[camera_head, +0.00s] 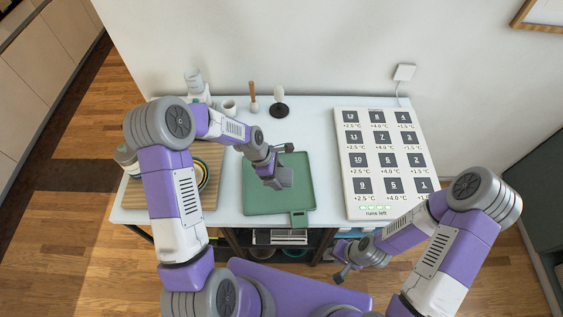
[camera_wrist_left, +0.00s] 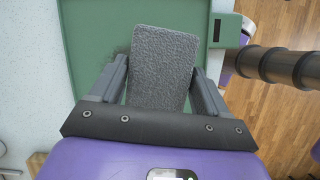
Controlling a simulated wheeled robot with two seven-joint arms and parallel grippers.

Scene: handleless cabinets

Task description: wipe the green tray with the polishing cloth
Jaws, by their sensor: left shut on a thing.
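The green tray (camera_head: 262,202) lies on the white table in the head view, with a small tab at its front edge. It also shows in the left wrist view (camera_wrist_left: 88,58), with a dark smudge beside the cloth. My left gripper (camera_head: 272,172) is over the tray, shut on the grey polishing cloth (camera_head: 284,178), a textured block. In the left wrist view the cloth (camera_wrist_left: 162,70) sits between the fingers of the gripper (camera_wrist_left: 165,90). Whether the cloth touches the tray I cannot tell. My right gripper (camera_head: 342,270) is low in front of the table, away from the tray; its fingers are unclear.
A white board with dark numbered squares (camera_head: 382,160) lies right of the tray. A wooden board (camera_head: 212,165) with round dishes is at left, partly behind my arm. A cup (camera_head: 229,107), a wooden-handled tool (camera_head: 253,97) and a black-based stand (camera_head: 279,108) are at the back.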

